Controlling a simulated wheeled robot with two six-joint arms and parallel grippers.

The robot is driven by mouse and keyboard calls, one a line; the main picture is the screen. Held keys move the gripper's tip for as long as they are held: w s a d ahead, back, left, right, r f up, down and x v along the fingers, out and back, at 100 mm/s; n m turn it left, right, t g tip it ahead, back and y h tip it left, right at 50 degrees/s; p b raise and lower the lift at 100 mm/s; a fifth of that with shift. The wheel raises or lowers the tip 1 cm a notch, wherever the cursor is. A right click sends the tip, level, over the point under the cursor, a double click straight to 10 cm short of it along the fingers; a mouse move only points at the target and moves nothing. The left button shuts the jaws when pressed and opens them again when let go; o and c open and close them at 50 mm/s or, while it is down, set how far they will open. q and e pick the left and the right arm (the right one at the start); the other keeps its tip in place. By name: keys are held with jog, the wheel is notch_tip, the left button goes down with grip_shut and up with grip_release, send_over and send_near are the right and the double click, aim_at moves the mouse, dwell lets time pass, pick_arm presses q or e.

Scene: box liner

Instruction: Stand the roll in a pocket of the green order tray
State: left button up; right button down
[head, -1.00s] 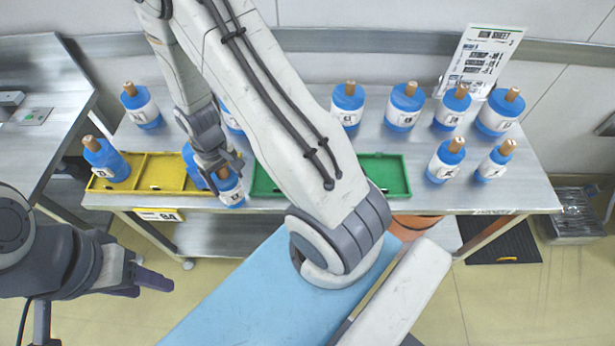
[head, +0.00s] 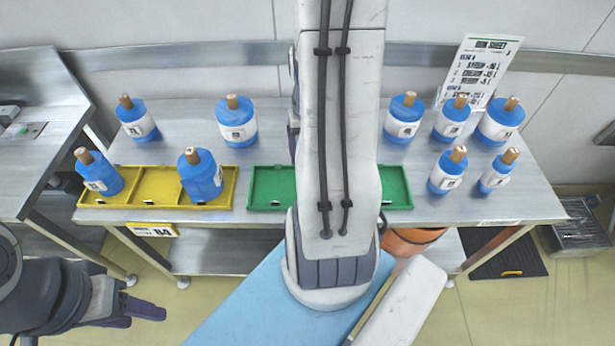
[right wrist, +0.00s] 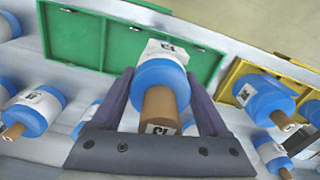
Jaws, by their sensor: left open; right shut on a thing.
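The green order tray (head: 272,204) lies on the table's front middle, partly hidden behind my right arm. Its visible pockets look empty, and its wall also shows at the top of the right wrist view (right wrist: 73,62). My right gripper (right wrist: 160,77) is shut on a blue roll with a white label and brown core (right wrist: 160,82). In that view the roll is between the fingers, overlapping the tray's edge; its height above the table is unclear. In the head view my right arm hides this gripper and roll. My left gripper (head: 150,309) is open and empty, low at the left, away from the table.
A yellow tray (head: 150,200) with two blue rolls in its outer pockets stands left of the green tray. Several other rolls stand behind and to the right. A sheet (head: 480,72) leans at the back right. An orange bin (head: 408,241) is below the front edge.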

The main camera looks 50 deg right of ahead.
jog(key=w+a+f+p, duration=0.2)
jog(key=w+f, duration=0.8)
jog(key=shift+w+a+f+p, duration=0.15)
jog(key=shift+a+p, duration=0.05)
jog(key=shift+p, duration=0.15)
jog(key=shift+f, duration=0.2)
grip_release()
jog(key=shift+r, duration=0.1)
